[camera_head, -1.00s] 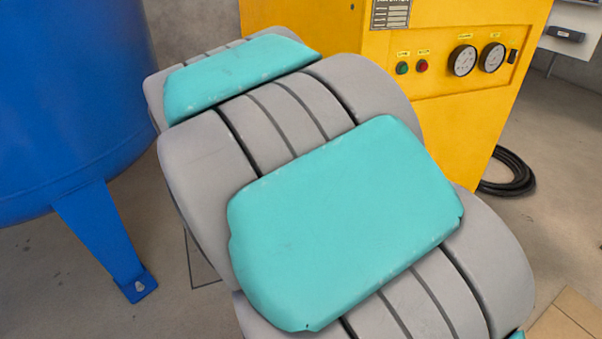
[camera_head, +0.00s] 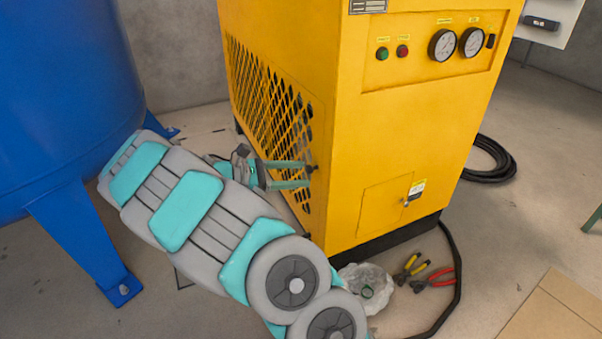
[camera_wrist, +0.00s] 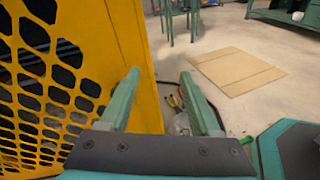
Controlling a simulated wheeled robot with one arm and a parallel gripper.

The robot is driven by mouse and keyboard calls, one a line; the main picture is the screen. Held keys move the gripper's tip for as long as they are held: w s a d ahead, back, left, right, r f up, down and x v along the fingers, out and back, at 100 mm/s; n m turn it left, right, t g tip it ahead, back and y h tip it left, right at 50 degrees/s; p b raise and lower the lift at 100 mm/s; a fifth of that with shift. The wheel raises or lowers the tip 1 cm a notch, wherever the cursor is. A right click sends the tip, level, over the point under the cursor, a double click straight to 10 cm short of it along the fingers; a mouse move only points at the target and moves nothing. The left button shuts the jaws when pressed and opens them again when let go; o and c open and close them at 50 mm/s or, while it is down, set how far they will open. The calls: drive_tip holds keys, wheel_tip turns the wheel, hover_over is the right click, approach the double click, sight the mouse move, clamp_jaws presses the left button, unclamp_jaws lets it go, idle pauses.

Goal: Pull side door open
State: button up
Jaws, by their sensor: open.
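The yellow cabinet (camera_head: 345,130) has a perforated side panel (camera_head: 262,95) on its left face, which looks like the side door. It appears about flush with the cabinet, though I cannot tell whether it is slightly ajar. A small dark knob or latch (camera_head: 312,168) shows near its front edge. My gripper (camera_head: 305,176) is open beside this edge, its fingers pointing right toward the knob; contact is unclear. In the wrist view, my gripper (camera_wrist: 160,76) has nothing visible between its fingers. The left finger overlaps the yellow edge beside the perforated panel (camera_wrist: 45,75).
A blue tank (camera_head: 65,90) with legs stands left, close to my arm. A clear plastic bag (camera_head: 368,284), pliers (camera_head: 432,279) and a black hose (camera_head: 455,260) lie before the cabinet. Cardboard (camera_head: 560,315) lies at right. Some floor between is clear.

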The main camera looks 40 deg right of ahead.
sight(306, 169)
drive_tip(key=w+f+n+t+h, duration=0.3)
drive_tip(key=w+f+n, duration=0.25)
drive_tip(key=w, duration=0.25)
drive_tip(key=shift+m, duration=0.45)
drive_tip(key=d, duration=0.2)
drive_tip(key=s+d, duration=0.1)
drive_tip(key=d, duration=0.1)
drive_tip(key=s+d, duration=0.1)
drive_tip(key=d, duration=0.1)
drive_tip(key=shift+d+f+b, duration=0.15)
drive_tip(key=shift+d+b, duration=0.1)
drive_tip(key=shift+b, duration=0.1)
clamp_jaws()
idle(0.5)
